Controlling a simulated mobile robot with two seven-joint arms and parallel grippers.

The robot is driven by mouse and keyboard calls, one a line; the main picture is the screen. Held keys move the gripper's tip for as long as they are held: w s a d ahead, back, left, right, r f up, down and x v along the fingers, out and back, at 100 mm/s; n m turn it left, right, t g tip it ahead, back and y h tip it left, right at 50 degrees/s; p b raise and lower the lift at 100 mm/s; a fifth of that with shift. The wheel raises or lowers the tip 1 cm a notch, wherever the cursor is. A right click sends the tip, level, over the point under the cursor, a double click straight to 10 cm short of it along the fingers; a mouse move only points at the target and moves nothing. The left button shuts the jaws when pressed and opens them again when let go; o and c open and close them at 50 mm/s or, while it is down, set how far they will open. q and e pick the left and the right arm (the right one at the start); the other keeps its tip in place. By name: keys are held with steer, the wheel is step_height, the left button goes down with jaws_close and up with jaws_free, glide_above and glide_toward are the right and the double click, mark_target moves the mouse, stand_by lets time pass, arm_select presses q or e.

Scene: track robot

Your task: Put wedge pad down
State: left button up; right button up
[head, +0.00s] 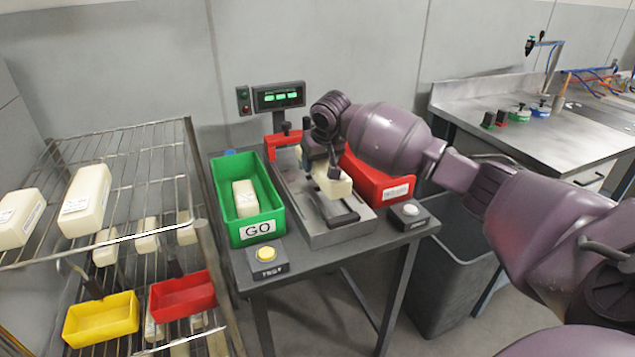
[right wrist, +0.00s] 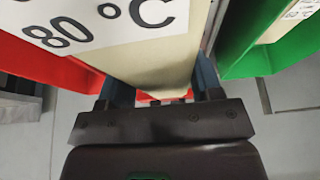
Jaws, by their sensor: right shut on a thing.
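My right gripper (head: 326,170) is shut on a cream block, the wedge pad (head: 335,186), above the grey fixture (head: 325,238) in the middle of the small table. In the right wrist view the wedge pad (right wrist: 150,70) sits between the two fingers and carries a white label reading "80 °C". Whether its underside touches the fixture cannot be told. A green bin (head: 223,192) marked GO stands left of the fixture with one cream block (head: 245,198) in it. A red bin (head: 378,183) stands right of the fixture, partly behind my arm. My left gripper is not in view.
A yellow button box (head: 267,259) and a white button box (head: 410,213) sit at the table's front. A display (head: 279,96) with green lights stands behind. A wire rack (head: 150,150) with cream blocks and bins is at left, a grey waste bin (head: 445,270) at right.

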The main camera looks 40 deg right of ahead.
step_height(320, 180, down, 6)
steer(key=shift+r+b, duration=0.1)
steer(key=shift+b, duration=0.6)
steer(key=shift+r, duration=0.1)
